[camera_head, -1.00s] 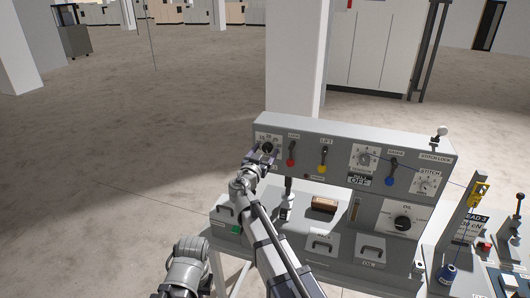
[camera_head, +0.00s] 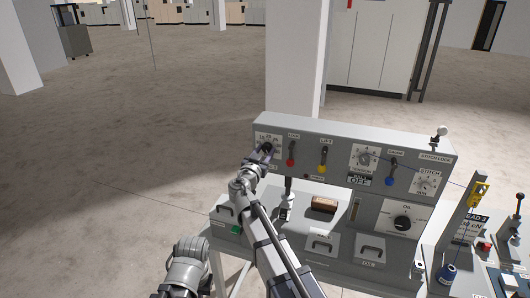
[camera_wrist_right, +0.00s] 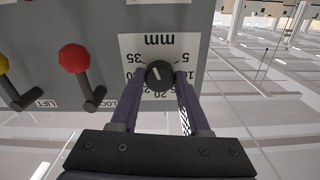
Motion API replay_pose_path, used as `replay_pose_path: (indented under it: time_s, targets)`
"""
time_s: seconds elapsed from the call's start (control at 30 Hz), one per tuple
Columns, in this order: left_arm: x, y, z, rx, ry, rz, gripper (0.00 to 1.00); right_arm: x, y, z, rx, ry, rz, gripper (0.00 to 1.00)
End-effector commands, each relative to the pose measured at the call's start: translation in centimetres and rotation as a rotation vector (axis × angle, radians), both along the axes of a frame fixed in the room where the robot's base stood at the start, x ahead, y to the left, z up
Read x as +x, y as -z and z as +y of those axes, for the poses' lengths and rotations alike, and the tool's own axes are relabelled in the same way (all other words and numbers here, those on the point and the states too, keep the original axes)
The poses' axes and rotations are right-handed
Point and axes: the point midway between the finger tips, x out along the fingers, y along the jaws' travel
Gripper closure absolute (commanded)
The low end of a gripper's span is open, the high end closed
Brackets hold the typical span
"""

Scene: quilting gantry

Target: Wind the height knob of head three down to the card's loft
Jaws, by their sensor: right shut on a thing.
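The height knob (camera_wrist_right: 160,75) is a black round knob with a white pointer line, on a white scale plate (camera_wrist_right: 133,47) marked in mm. In the wrist view it sits between the two fingers of my right gripper (camera_wrist_right: 159,82), which is shut on it. The plate appears upside down there, with the pointer tilted toward its upper left. In the head view the right gripper (camera_head: 264,151) is at the panel's upper left and hides most of the knob. My left arm (camera_head: 188,268) shows at the bottom; its gripper is not clearly visible. I cannot make out a card.
Beside the scale are a red-knobbed LOCK lever (camera_wrist_right: 74,58) and a yellow-knobbed LIFT lever (camera_head: 322,168). A brown block (camera_head: 324,204) lies on the ledge below. Open floor lies left.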

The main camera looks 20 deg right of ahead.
Motion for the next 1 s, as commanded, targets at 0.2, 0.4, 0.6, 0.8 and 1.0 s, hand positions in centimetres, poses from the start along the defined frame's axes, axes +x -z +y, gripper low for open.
replay_pose_path:
  time_s: [0.2, 0.4, 0.6, 0.8, 1.0]
  targets:
    - [0.0, 0.0, 0.0, 0.0, 0.0, 0.0, 1.0, -0.03, 0.01, 0.0, -0.02, 0.0, 0.013, 1.0]
    - [0.0, 0.0, 0.0, 0.0, 0.0, 0.0, 1.0, -0.03, 0.01, -0.01, -0.102, 0.0, 0.069, 1.0]
    - [0.0, 0.0, 0.0, 0.0, 0.0, 0.0, 1.0, -0.04, 0.01, -0.02, -0.244, 0.0, 0.165, 1.0]
    - [0.0, 0.0, 0.0, 0.0, 0.0, 0.0, 1.0, -0.05, 0.02, -0.04, -0.402, 0.0, 0.273, 1.0]
    - [0.0, -0.01, 0.0, 0.0, 0.0, 0.0, 1.0, -0.05, 0.01, -0.04, -0.559, 0.0, 0.379, 1.0]
